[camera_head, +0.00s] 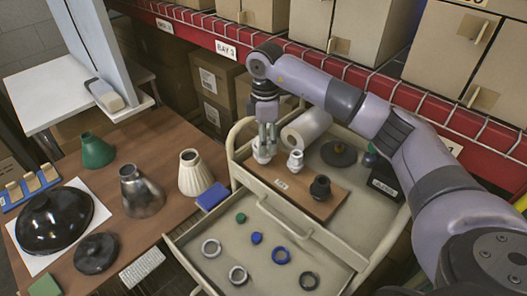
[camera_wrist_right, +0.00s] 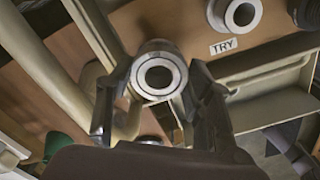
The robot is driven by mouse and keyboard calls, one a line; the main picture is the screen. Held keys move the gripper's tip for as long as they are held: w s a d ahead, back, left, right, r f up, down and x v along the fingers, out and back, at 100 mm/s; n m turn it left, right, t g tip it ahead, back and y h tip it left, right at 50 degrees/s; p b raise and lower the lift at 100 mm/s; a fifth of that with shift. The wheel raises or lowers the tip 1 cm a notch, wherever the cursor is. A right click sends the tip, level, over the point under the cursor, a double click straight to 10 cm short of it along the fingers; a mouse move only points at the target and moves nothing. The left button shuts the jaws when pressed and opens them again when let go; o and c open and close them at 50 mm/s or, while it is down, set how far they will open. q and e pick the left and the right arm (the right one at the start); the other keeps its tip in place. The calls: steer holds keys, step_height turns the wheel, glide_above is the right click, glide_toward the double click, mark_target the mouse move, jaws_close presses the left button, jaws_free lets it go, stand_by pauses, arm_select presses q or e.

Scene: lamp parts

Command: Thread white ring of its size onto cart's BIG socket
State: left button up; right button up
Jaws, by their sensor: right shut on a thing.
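My right gripper (camera_head: 264,143) points down at the left end of the cart's brown board. It is shut on a white socket (camera_head: 263,154), whose round open end shows between the fingers in the wrist view (camera_wrist_right: 160,76). I cannot tell whether the socket touches the board. A smaller-looking white socket (camera_head: 295,160) and a black socket (camera_head: 320,188) stand to its right on the board. My left gripper is not in view.
A roll (camera_head: 306,127) and a dark disc (camera_head: 339,153) are behind the sockets. Lamp parts stand on the wooden table (camera_head: 174,150) at left.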

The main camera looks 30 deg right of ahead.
steer(key=shift+f, duration=0.6)
stand_by(0.9)
steer(key=shift+o, duration=1.4)
steer(key=shift+b, duration=0.3)
steer(key=c, duration=0.7)
steer(key=shift+f, duration=0.1)
steer(key=shift+c, duration=0.2)
steer(key=shift+s+f, duration=0.15)
